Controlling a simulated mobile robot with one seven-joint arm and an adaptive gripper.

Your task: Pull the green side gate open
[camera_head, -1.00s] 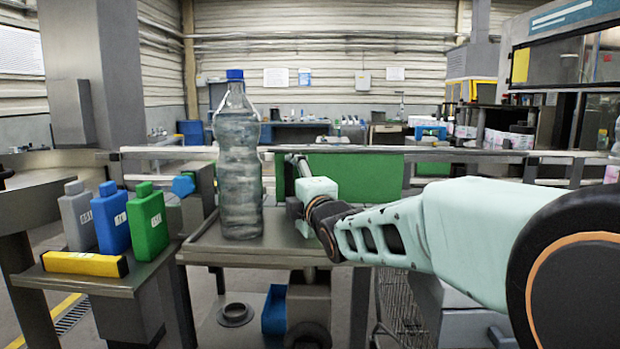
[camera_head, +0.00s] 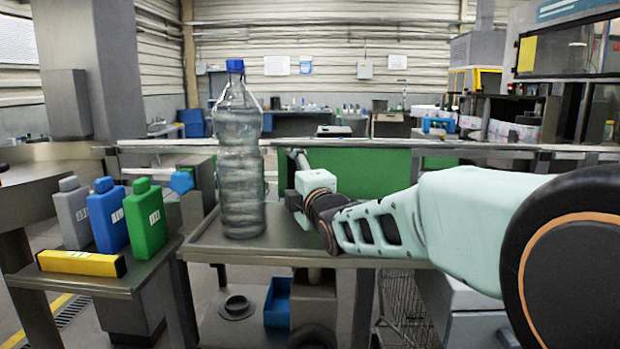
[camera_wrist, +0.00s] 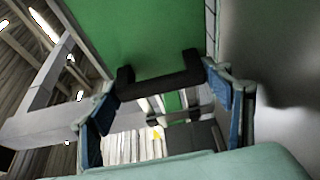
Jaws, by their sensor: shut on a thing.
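The green side gate (camera_head: 355,170) is a flat green panel behind the bench, partly hidden by my arm. It fills the top of the wrist view (camera_wrist: 150,30). Its black bar handle (camera_wrist: 160,87) shows in the wrist view just ahead of my gripper (camera_wrist: 158,90). The blue-padded fingers stand at either end of the handle, and my gripper is shut on it. In the head view, my arm reaches left across the bench and hides the handle and fingertips.
A clear bottle with a blue cap (camera_head: 240,165) stands on the grey bench (camera_head: 290,245), close left of my gripper. Grey, blue and green containers (camera_head: 148,218) and a yellow block (camera_head: 82,262) stand on the left side table. A metal rail (camera_head: 480,147) runs behind.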

